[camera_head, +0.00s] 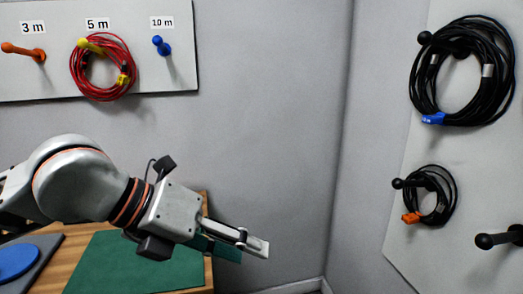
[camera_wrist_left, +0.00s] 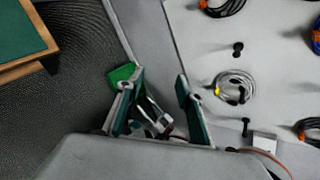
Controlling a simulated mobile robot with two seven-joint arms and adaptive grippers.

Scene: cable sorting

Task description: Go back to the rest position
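My left gripper (camera_head: 252,251) reaches in from the left, in front of the bare grey wall and past the table's right edge. In the left wrist view its two teal-padded fingers (camera_wrist_left: 158,82) stand apart, with no cable between them. Small grey and green parts show between and beside the fingers; I cannot tell what they are. A red cable coil (camera_head: 78,76) with a yellow connector hangs on the yellow peg (camera_head: 88,44) under the "5 m" label. My right gripper cannot be made out in either view.
The orange peg (camera_head: 22,50) and blue peg (camera_head: 162,46) are empty. A large black coil (camera_head: 416,88) and a small black coil (camera_head: 452,188) hang on the right panel. A grey coil (camera_wrist_left: 236,76) shows in the wrist view. A green mat (camera_head: 120,265) lies on the wooden table.

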